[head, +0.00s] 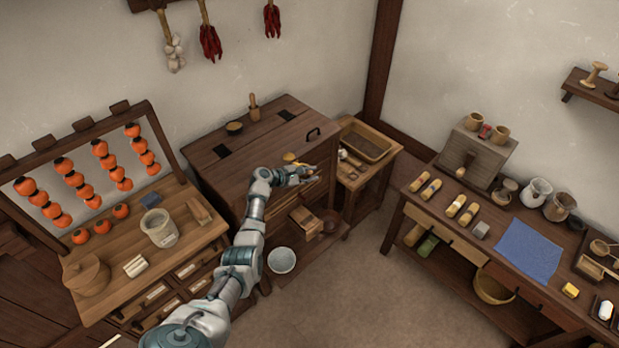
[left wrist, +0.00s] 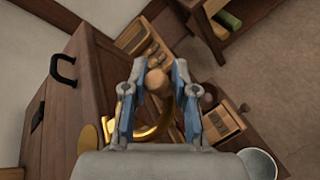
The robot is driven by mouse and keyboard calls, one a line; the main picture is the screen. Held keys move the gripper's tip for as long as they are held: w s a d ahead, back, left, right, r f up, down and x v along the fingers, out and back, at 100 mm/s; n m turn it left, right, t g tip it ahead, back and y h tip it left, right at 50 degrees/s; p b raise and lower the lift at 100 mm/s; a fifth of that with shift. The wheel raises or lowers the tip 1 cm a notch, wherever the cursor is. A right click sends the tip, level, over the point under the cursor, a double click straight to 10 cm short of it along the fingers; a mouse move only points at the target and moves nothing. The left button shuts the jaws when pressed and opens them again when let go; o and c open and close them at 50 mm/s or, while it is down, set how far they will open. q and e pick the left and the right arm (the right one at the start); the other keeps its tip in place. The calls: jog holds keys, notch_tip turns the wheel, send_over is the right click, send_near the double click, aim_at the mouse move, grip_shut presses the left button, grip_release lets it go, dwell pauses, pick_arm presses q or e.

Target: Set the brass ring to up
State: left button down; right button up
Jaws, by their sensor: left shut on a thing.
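The brass ring (left wrist: 155,132) shows as a curved golden band between the fingers of my left gripper (left wrist: 159,72) in the left wrist view. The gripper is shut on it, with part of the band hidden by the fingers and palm. A round wooden knob (left wrist: 157,82) shows between the fingertips; I cannot tell whether it belongs to the ring. In the head view my left gripper (head: 303,172) is at the front of the dark wooden chest (head: 262,135), and the ring is mostly hidden there. My right gripper is not in view.
A side table with a tray (head: 368,143) stands right of the chest. Workbenches with jars and tools stand left and right. The floor between is clear.

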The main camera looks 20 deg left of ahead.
pick_arm(q)
jog(key=shift+w+a+r+n+h, duration=0.15)
jog(key=shift+r+n+h, duration=0.1)
jog(key=shift+r, duration=0.2)
jog(key=shift+a+r+n+h, duration=0.15)
jog(key=shift+r+n, duration=0.1)
jog(key=shift+r, duration=0.15)
jog(key=shift+a+r, duration=0.15)
jog(key=shift+r, duration=0.1)
dwell(1.4)
jog(key=c, duration=1)
grip_release()
jog(key=shift+c, duration=0.2)
jog(key=shift+w+a+f, duration=0.1)
jog(key=shift+f, duration=0.2)
jog(key=shift+f, duration=0.1)
